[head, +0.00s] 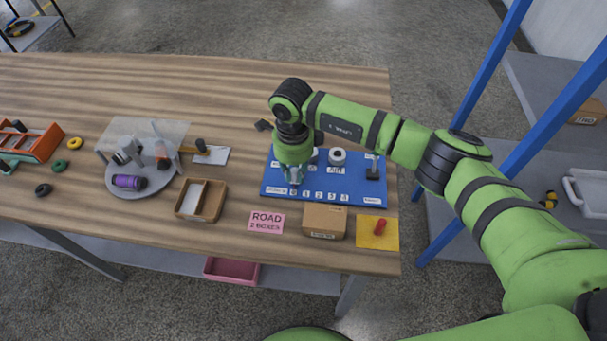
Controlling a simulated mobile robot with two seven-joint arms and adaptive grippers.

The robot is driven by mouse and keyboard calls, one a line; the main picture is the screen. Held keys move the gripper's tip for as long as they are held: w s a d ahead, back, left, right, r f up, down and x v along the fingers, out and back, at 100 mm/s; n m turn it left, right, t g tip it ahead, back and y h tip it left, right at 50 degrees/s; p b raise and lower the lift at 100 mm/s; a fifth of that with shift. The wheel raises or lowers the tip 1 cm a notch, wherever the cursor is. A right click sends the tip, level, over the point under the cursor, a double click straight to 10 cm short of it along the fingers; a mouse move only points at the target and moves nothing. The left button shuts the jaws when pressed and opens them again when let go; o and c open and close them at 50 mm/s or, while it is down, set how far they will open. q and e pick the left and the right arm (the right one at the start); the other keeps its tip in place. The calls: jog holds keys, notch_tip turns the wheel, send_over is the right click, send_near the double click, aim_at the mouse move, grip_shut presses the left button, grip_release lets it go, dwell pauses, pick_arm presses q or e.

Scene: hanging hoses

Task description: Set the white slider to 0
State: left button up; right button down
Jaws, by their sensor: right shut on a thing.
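A blue control panel (350,186) lies on the wooden table, with a row of small white number labels along its front edge. My right gripper (294,181) reaches down onto the left part of the panel, just behind the labels at the left end of the row. Its fingers are closed on what appears to be the white slider, which the gripper almost fully hides. The numbers are too small to read surely, so I cannot tell the exact setting. My left gripper is not in view.
A round grey knob (337,156) and a black lever (373,170) stand on the panel near the gripper. In front are a cardboard box (325,222), a pink card (266,221) and a yellow mat (389,236). A wooden tray (216,205) stands to the left.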

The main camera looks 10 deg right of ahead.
aim_at(292, 171)
jog(key=shift+a+r, duration=0.1)
jog(key=shift+a, duration=0.05)
jog(key=c, duration=1.1)
grip_release()
jog(key=shift+w+a, duration=0.1)
notch_tip(292, 171, up, 12)
